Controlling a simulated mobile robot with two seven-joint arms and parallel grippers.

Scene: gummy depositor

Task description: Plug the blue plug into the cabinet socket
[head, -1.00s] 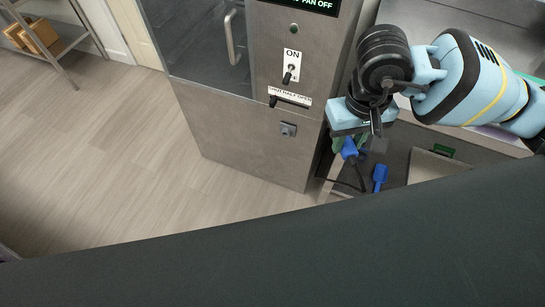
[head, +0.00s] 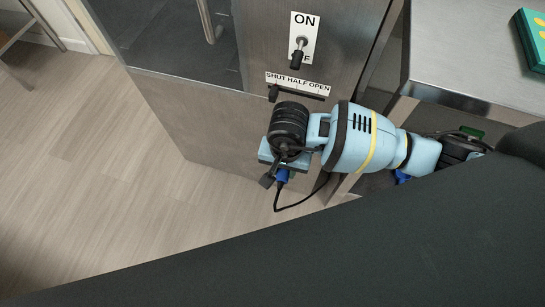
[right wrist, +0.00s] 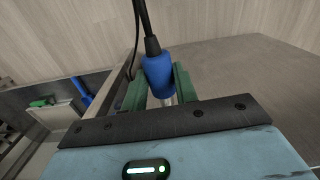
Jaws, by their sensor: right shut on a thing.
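The blue plug (head: 283,175) with its black cable is held in my right gripper (head: 277,165), in front of the lower cabinet (head: 190,115) front. In the right wrist view the blue plug (right wrist: 158,72) sits between the green fingers of my right gripper (right wrist: 162,88), with a metal end showing beyond the blue body. The cabinet socket is not visible now; my right gripper and wrist cover that part of the front. I cannot tell whether the plug touches the socket. My left gripper is not in view.
The ON switch (head: 298,50) and a SHUT HALF OPEN slider (head: 297,86) are just above my right wrist. A steel table (head: 470,65) stands at right, bearing a green box (head: 535,40). Another blue object (head: 403,177) lies below my arm.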

